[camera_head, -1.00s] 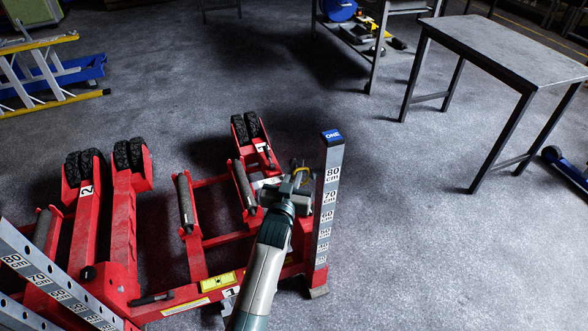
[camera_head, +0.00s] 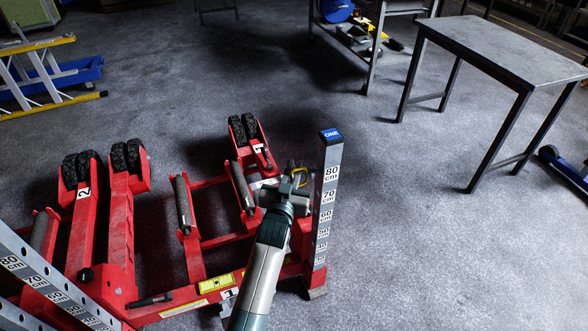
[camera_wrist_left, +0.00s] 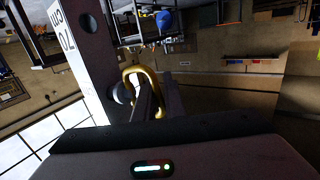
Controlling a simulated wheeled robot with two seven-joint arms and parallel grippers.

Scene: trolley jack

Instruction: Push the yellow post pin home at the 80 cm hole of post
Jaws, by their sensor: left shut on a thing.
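The post (camera_head: 326,200) stands upright, with a blue cap and centimetre labels; its 80 cm label (camera_head: 331,172) is near the top. My left gripper (camera_head: 292,181) is at the post's left side, near the upper labels, shut on the yellow post pin (camera_head: 295,166). In the left wrist view the pin's yellow loop (camera_wrist_left: 128,76) shows between the dark fingers (camera_wrist_left: 153,100), close beside the post (camera_wrist_left: 90,65). A dark hole (camera_wrist_left: 87,22) shows in the post's face there. The pin's tip and how deep it sits are hidden. My right gripper is not in view.
The red trolley jack frame (camera_head: 205,240) with rollers and black wheels (camera_head: 243,128) lies left of the post. Another holed post (camera_head: 50,280) crosses the lower left. A grey table (camera_head: 500,55) stands at upper right. Floor right of the post is clear.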

